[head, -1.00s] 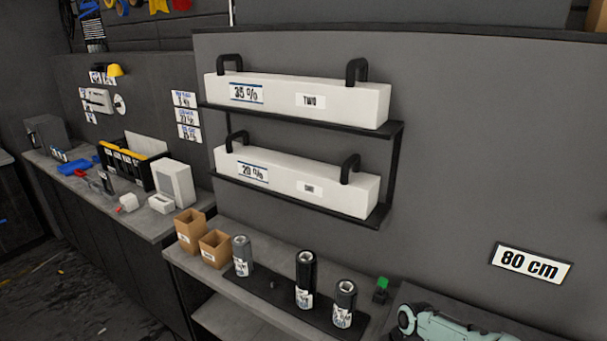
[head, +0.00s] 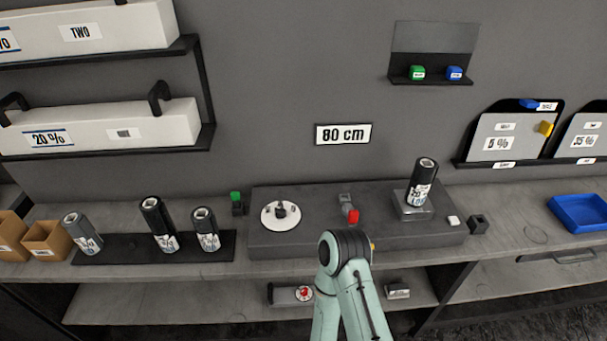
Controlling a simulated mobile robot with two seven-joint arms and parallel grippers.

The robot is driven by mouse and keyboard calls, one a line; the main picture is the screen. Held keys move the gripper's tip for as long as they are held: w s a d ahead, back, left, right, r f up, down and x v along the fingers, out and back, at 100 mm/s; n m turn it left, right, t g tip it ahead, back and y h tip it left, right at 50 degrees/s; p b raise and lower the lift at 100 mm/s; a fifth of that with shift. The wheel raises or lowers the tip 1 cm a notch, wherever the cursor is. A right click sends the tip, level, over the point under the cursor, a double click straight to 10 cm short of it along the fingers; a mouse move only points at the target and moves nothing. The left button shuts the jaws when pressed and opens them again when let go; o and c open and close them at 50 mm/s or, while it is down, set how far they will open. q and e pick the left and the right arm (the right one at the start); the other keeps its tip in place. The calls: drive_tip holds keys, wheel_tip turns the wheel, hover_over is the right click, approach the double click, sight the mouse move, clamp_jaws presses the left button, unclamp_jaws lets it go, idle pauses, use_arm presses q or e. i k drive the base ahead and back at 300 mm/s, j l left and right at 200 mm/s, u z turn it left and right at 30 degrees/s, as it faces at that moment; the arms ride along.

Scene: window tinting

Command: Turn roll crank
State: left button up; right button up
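A long dark grey station (head: 340,230) sits on the bench below the "80 cm" sign. On its left part lies a white disc (head: 271,220) with a dark knob-like piece (head: 281,209) on it; this may be the crank, but I cannot tell for sure. A small red block (head: 352,216) sits near its middle. A dark film roll (head: 422,185) with a white label stands upright on a grey block (head: 413,212) at its right. One of my mint-green arms is bent in front of the station. Neither gripper shows.
Several dark rolls stand on a black mat (head: 120,254) to the left, beside cardboard boxes (head: 46,241). A green-topped piece (head: 236,201) stands left of the station. A blue tray (head: 583,212) lies at the right. White boxes fill the wall shelves at upper left.

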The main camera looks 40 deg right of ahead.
sight(350, 211)
drive_tip(key=z, duration=0.4)
drive_tip(key=l+z, duration=0.15)
drive_tip(key=z, duration=0.6)
drive_tip(key=l+z, duration=0.1)
drive_tip(key=z, duration=0.3)
